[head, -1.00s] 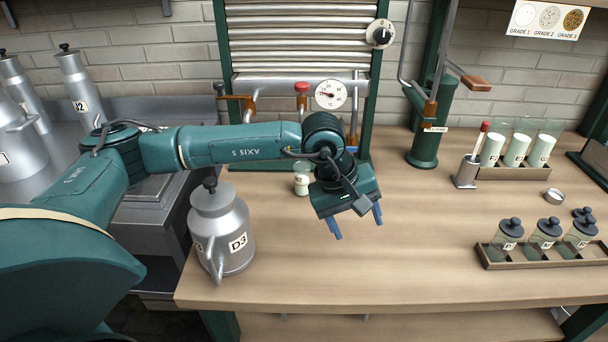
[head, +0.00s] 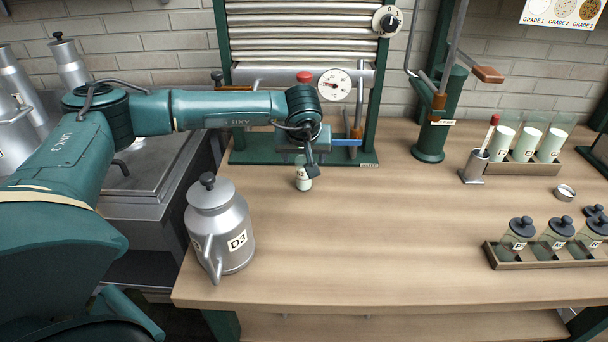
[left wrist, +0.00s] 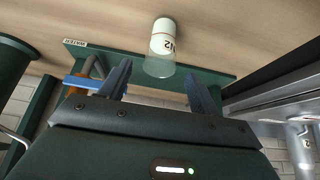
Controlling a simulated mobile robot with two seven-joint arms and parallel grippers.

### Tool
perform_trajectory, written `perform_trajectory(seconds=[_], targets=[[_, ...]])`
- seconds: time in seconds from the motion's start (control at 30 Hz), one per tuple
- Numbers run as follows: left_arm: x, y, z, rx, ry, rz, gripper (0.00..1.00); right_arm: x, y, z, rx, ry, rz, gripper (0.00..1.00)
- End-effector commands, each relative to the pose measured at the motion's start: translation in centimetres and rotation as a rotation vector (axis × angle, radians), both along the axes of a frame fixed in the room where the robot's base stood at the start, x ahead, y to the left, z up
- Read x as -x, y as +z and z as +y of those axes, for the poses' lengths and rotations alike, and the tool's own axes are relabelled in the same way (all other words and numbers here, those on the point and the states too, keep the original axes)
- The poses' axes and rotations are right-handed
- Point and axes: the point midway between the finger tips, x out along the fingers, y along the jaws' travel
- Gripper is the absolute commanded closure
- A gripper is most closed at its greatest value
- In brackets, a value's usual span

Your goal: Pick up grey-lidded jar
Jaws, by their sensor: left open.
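Several jars with dark grey knobbed lids (head: 520,228) stand in a low wooden rack at the right of the bench in the head view, far from my left gripper. My left gripper (head: 318,150) is above a small jar (head: 304,182) by the press base. In the left wrist view the gripper (left wrist: 158,72) is open and empty. That small jar, labelled N2 (left wrist: 162,45), has whitish contents and a clear glass part. It lies between and beyond the fingertips, apart from them. In the head view the gripper partly hides the jar's top. My right gripper is out of view.
A metal can labelled D3 (head: 220,232) stands at the bench's left front. The green press frame (head: 250,150) with gauge and red knob is close behind my gripper. Glasses with white contents (head: 527,142) stand at the back right. The middle bench is clear.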

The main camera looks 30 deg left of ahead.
Motion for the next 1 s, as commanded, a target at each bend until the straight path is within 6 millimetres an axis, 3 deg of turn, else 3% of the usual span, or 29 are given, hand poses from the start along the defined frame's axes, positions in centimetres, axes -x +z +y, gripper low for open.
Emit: perform_trajectory(seconds=[0.3, 0.6, 1.0], targets=[[-1.8, -3.9, 1.1, 0.0, 0.0, 0.002, 0.38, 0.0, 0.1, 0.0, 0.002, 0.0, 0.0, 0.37], [-2.0, -4.2, 1.2, 0.0, -0.001, 0.001, 0.38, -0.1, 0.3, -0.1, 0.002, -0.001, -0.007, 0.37], [-2.0, -4.1, 1.2, 0.001, 0.0, 0.0, 0.71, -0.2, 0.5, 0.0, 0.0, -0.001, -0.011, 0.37]])
